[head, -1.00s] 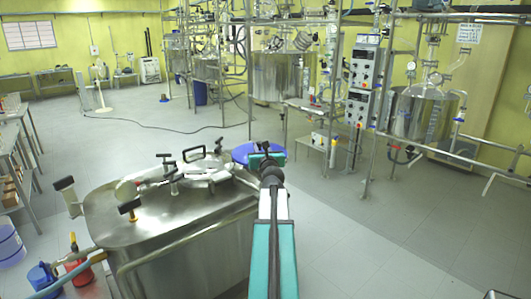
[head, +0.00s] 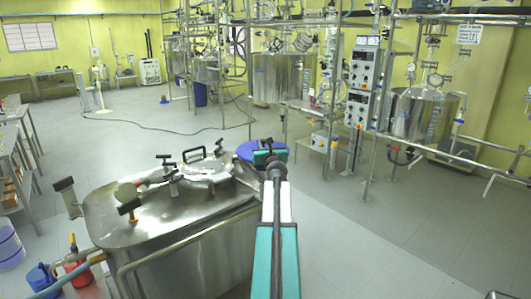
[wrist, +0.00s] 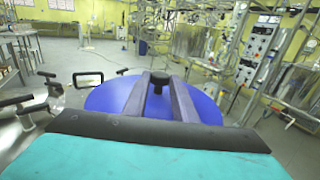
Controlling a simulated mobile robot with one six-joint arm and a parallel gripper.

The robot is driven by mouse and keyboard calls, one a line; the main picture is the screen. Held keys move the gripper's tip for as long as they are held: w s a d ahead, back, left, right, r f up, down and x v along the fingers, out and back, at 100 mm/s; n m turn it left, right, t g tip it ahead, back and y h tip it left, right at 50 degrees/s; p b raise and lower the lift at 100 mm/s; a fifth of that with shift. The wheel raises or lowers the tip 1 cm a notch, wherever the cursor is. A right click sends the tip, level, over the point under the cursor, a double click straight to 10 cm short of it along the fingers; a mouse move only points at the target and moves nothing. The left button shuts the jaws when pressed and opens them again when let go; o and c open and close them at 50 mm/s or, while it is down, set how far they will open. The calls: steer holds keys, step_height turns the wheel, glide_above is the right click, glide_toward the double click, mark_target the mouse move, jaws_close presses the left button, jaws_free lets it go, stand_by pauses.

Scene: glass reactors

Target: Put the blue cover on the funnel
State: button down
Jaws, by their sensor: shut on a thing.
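The blue cover (head: 246,152) is a round disc at the far end of my arm in the head view, partly behind my gripper (head: 266,151). In the wrist view the blue cover (wrist: 107,97) spreads wide under and around the two dark fingers of my gripper (wrist: 163,77). My gripper is shut on the cover and holds it up beyond the steel vessel. I cannot make out the funnel in either view.
A steel vessel (head: 185,245) with valves and handles on its lid stands close at the left. Glass reactors and pipe frames line the back, with a control panel (head: 361,85) at the right. The grey floor (head: 390,235) at the right is clear.

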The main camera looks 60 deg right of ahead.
steer(key=shift+w+d, duration=0.1)
steer(key=shift+d, duration=0.3)
steer(key=shift+a+f+b, duration=0.1)
steer(key=shift+f+b, duration=0.6)
steer(key=shift+f, duration=1.1)
steer(key=shift+f, duration=0.15)
steer(key=c, duration=1.4)
jaws_free()
steer(key=shift+c, duration=0.2)
steer(key=shift+a, duration=0.1)
steer(key=v, duration=1.2)
steer(key=shift+b, duration=0.4)
